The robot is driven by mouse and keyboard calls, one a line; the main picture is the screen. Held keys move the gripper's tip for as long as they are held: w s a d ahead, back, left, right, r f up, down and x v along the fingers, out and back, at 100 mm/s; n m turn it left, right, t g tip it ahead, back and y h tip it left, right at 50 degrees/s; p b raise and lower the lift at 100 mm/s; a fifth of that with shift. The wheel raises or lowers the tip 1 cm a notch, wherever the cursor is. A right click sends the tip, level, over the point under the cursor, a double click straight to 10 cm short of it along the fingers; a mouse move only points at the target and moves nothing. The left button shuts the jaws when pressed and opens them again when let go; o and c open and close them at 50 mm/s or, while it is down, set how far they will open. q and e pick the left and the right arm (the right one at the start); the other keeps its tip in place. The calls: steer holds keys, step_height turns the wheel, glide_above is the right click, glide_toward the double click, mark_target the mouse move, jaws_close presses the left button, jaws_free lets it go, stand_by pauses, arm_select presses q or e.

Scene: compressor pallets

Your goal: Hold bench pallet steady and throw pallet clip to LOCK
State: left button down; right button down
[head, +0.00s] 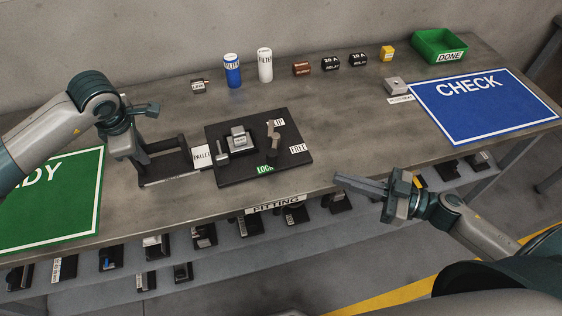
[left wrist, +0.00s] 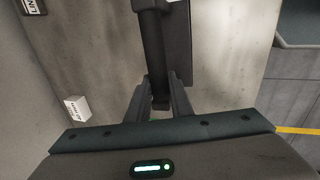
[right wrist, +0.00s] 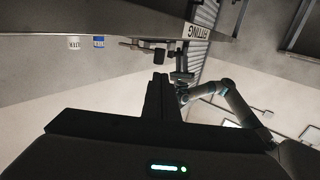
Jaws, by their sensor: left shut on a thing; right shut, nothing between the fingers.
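The bench pallet (head: 235,176) is a black plate near the bench's front edge. It bears a small grey block (head: 239,136), a dark fitting at its left and a brownish pallet clip (head: 275,140) at its right. A green LOCK label (head: 265,169) is at the front edge and a white FREE label (head: 298,148) at the right; the clip's exact setting is hard to read. My left gripper (head: 138,156) is shut on the black handle frame (head: 165,180) left of the pallet; its fingers (left wrist: 158,100) straddle the bar (left wrist: 153,50). My right gripper (head: 338,180) is shut and empty, right of the pallet, apart from it.
A blue CHECK mat (head: 480,108) and green DONE bin (head: 438,45) are at the right. A green mat (head: 60,200) is at the left. Cylinders and small parts line the bench's back. A shelf with several small pallets (head: 205,235) is below. Bench surface right of the pallet is clear.

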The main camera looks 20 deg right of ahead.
mark_target(277, 160)
arm_select(q)
steer(key=shift+s+f, duration=0.2)
steer(key=shift+f, duration=0.1)
arm_select(e)
steer(key=x, duration=1.4)
steer(key=shift+a, duration=0.15)
